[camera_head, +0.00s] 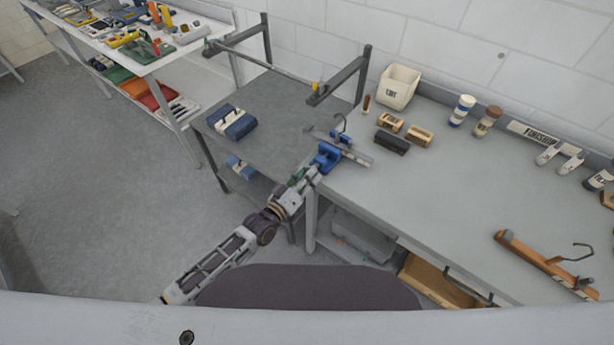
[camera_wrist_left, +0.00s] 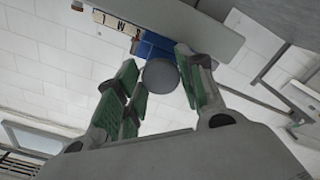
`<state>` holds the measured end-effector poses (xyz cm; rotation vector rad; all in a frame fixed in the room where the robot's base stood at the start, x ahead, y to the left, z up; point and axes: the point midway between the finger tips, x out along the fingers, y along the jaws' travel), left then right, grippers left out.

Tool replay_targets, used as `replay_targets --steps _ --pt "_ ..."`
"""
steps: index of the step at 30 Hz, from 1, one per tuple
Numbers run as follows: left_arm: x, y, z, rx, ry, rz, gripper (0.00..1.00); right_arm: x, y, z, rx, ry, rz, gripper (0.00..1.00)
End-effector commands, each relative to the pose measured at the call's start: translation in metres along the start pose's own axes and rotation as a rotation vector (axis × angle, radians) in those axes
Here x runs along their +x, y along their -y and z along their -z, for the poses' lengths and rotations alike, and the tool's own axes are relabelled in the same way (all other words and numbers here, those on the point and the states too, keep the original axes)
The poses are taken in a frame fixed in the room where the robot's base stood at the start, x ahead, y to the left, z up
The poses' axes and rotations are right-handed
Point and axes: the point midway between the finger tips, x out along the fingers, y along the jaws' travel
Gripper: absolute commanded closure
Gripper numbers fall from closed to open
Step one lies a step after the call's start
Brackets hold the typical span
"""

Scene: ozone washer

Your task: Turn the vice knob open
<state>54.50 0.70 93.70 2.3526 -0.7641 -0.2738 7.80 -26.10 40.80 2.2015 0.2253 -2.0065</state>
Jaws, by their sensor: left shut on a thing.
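My left gripper (camera_head: 305,176) reaches up to the front of the vice from below left. In the left wrist view, the round grey vice knob (camera_wrist_left: 160,77) sits between the green-padded fingers of my left gripper (camera_wrist_left: 160,80), in front of the blue vice body (camera_wrist_left: 150,46). The fingers are shut on the knob. The knob is hidden by the gripper in the head view. My right gripper is in neither view.
The workbench (camera_head: 440,210) holds a white bin (camera_head: 399,87), brushes (camera_head: 391,143), bottles (camera_head: 461,110) and a wooden hanger-like tool (camera_head: 545,262). A dark frame (camera_head: 340,78) stands behind the vice. A blue-and-white item (camera_head: 232,122) lies to the left. The floor at left is clear.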

Motion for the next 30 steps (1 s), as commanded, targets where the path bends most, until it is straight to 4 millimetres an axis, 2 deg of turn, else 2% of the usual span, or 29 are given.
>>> replay_targets --steps 11,30 --pt "-0.001 0.001 -0.004 -0.356 0.006 0.003 0.85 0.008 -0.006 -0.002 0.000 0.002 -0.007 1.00" --pt "-0.001 -0.001 -0.003 -0.965 0.004 0.004 0.85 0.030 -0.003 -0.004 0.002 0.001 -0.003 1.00"
